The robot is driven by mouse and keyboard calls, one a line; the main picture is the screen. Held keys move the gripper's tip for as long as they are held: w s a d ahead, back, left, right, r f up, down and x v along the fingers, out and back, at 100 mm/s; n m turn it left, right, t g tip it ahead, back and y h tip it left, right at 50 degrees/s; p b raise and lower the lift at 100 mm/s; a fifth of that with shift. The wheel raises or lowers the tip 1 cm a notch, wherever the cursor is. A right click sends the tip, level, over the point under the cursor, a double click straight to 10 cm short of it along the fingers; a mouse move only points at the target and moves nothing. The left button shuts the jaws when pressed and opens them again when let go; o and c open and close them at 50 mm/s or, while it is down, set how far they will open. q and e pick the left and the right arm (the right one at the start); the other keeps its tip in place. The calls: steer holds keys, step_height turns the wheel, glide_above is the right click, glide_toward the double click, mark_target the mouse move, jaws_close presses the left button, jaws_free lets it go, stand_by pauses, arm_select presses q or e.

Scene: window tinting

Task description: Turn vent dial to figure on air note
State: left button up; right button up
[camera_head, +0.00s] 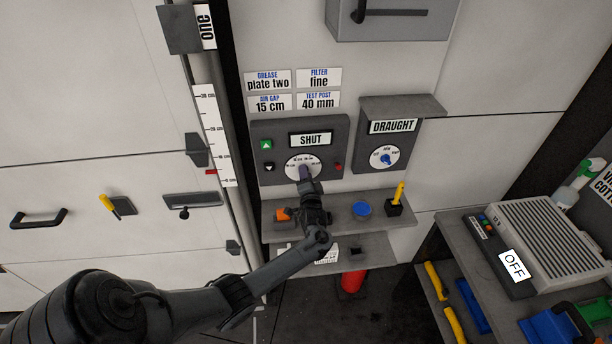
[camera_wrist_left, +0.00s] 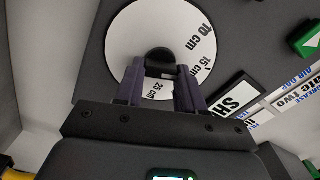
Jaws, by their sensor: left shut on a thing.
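The vent dial (camera_head: 291,165) is a round white disc on a grey panel under a sign reading SHUT (camera_head: 311,139). In the left wrist view the dial (camera_wrist_left: 128,32) carries cm figures, with 10 cm and 15 cm at its right side. My left gripper (camera_head: 305,173) is at the dial, its purple fingers (camera_wrist_left: 160,80) either side of the dark knob (camera_wrist_left: 158,56) and shut on it. I cannot tell which figure the knob points to. The air note (camera_head: 270,103) above the panel reads AIR GAP 15 cm. My right gripper is not in view.
A DRAUGHT box (camera_head: 394,127) with a blue knob (camera_head: 385,157) is to the right. A vertical cm scale (camera_head: 213,130) stands left.

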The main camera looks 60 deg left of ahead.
arm_select(q)
steer(key=o, duration=1)
steer(key=shift+o, duration=0.2)
steer(key=v, duration=1)
steer(key=shift+s+d, duration=0.2)
steer(key=shift+d, duration=0.15)
